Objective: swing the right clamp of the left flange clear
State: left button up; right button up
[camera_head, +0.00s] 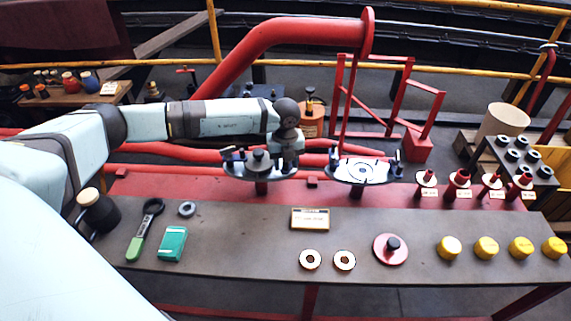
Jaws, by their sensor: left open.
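The left flange (241,170) is a dark round disc on a red post behind the bench, with a dark domed part on its top. Its left clamp (232,154) is a small dark block with blue at the rim. My left arm comes in from the left, and my left gripper (289,163) is over the flange's right side, pointing down and open. The right clamp is hidden or merges with the dark gripper, so I cannot tell whether they touch. The right flange (362,171) shows a pale face with dark clamps at both sides. My right gripper is out of view.
The grey bench (250,240) carries a green-handled tool (143,232), a green box (173,243), a small sign (310,218), rings, a red disc (391,249) and several yellow caps. A red pipe (270,40) rises behind. Red valves stand at the right.

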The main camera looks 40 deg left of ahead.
pick_arm(q)
jog(key=shift+f, duration=0.25)
